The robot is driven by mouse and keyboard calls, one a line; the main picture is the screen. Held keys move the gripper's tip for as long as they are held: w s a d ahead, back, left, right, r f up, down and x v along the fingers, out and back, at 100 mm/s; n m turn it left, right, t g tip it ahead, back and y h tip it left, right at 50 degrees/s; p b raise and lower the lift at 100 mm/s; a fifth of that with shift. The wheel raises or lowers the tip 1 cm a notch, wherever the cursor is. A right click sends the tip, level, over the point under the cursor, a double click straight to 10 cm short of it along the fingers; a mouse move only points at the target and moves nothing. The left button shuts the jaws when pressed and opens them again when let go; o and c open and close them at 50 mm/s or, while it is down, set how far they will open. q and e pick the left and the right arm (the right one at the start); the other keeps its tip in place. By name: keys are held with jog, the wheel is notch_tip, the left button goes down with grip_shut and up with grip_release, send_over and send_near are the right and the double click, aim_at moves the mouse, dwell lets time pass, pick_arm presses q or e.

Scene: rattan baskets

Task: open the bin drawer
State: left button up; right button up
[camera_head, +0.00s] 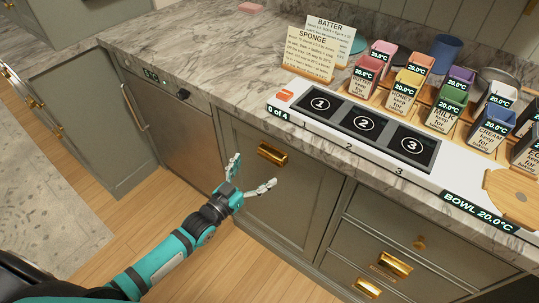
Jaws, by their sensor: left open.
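A grey-green drawer front (300,200) sits under the marble counter, in the middle of the view. Its front looks flush with the cabinet, so the drawer appears closed. It carries a gold cup handle (272,153) near its top. I cannot read any label that marks it as the bin. My left gripper (255,170) is open and empty in front of this drawer. Its fingers point up toward the handle, just below it in the picture. I cannot tell the exact gap to the handle. My right gripper is not in view.
A dishwasher-like panel (165,125) with a bar handle stands to the left. Smaller drawers with gold handles (395,264) are at lower right. The counter (190,40) holds a numbered white station, recipe cards (309,56) and several labelled containers. Wooden floor is open in front.

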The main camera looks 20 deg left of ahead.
aim_at(269, 157)
pick_arm(q)
jog(key=x, duration=0.6)
jog(key=shift+w, duration=0.15)
jog(key=shift+w+d, duration=0.25)
jog(key=shift+w, duration=0.35)
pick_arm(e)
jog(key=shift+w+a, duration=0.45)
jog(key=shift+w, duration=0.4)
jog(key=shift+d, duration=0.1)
pick_arm(q)
jog(key=c, duration=1.6)
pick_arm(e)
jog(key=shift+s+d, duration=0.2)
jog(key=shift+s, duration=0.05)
pick_arm(q)
jog(key=shift+s+f, duration=0.1)
